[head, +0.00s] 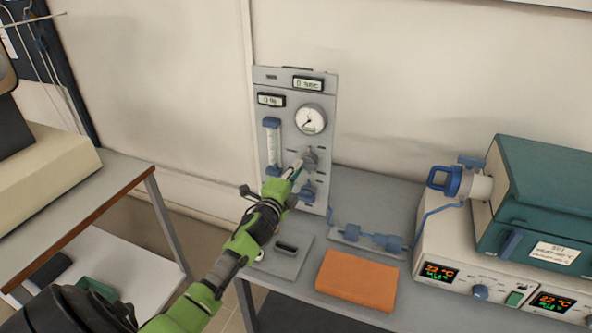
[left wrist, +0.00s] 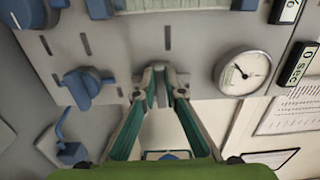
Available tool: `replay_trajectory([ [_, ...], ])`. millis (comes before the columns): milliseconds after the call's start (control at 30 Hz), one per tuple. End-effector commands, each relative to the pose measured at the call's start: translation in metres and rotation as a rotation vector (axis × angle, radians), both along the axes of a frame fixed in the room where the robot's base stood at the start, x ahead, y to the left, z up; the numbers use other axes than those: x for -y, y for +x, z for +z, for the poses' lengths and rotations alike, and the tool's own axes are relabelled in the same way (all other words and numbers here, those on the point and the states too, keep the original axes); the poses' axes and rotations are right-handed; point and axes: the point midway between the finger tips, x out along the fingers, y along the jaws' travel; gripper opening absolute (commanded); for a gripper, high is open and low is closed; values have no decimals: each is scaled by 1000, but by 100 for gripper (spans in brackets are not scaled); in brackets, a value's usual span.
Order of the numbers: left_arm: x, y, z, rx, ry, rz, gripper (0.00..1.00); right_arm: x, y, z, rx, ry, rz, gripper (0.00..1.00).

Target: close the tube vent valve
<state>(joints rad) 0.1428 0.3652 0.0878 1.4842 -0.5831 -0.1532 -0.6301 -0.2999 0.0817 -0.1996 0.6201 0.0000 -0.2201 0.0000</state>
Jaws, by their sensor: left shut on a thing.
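The grey gas panel (head: 292,95) stands upright against the wall, with a round gauge (head: 310,119) and a flow tube (head: 272,147). My left gripper (head: 296,168) reaches its face. It is shut on a grey knob (head: 310,157) below the gauge; the fingers mostly hide this knob in the left wrist view, where the gripper's tips (left wrist: 161,84) come together. A blue knob (head: 307,190) sits just below, and it also shows in the left wrist view (left wrist: 84,88). I cannot tell which part is labelled the tube vent valve. My right gripper is not in view.
A teal furnace (head: 545,190) with a blue-handled end fitting (head: 446,181) stands at the right on a control box. Blue inline fittings (head: 388,243) and an orange block (head: 357,279) lie on the bench. A side table (head: 75,185) stands at the left.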

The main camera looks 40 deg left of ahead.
Motion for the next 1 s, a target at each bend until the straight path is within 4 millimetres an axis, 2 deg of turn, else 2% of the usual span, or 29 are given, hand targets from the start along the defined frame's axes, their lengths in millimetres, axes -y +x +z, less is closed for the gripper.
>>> replay_trajectory([
  [67,1,0,-2,-2,-5,-1,0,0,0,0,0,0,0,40],
  [100,1,0,-2,-2,-5,-1,15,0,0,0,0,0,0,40],
  [167,1,0,-2,-2,-5,-1,27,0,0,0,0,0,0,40],
  [467,0,0,-1,-1,-1,0,27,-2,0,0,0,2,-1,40],
  [600,2,-6,-1,-1,0,0,27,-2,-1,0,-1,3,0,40],
  [767,8,-29,-2,-3,-1,-2,27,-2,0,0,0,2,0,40],
  [1000,19,-76,-3,-4,-2,-2,27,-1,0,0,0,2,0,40],
])
